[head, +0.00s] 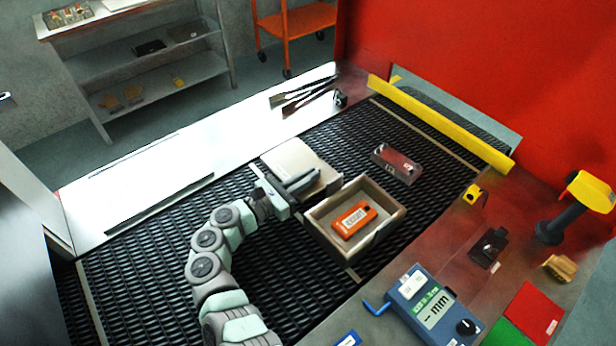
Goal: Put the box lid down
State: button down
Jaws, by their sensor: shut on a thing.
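The box lid (291,158) is a flat beige-grey panel at the middle of the head view, just behind and left of the open box. My gripper (298,184) is shut on the lid's near edge. I cannot tell whether the lid touches the belt or hangs a little above it. The open box (384,228) is beige with low walls and stands on the black mesh belt (270,255). An orange labelled device (354,220) lies inside the box. The gripper's fingertips are partly hidden against the lid.
A clear block with a label (396,163) lies on the belt behind the box. A yellow bar (440,122) crosses the belt's far end. A blue meter (432,305), a black clip-like part (488,248) and a yellow-headed stand (572,210) are on the right-hand table. The belt left of the arm is clear.

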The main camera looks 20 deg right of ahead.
jog(key=shift+f+b, duration=0.3)
jog(key=shift+b, duration=0.35)
jog(key=c, duration=1.6)
grip_release()
jog(key=shift+o, duration=0.2)
jog(key=shift+r, duration=0.1)
jog(key=shift+r+p, duration=0.55)
jog(key=shift+p, duration=0.55)
jog(key=v, duration=1.2)
jog(key=shift+w, duration=0.1)
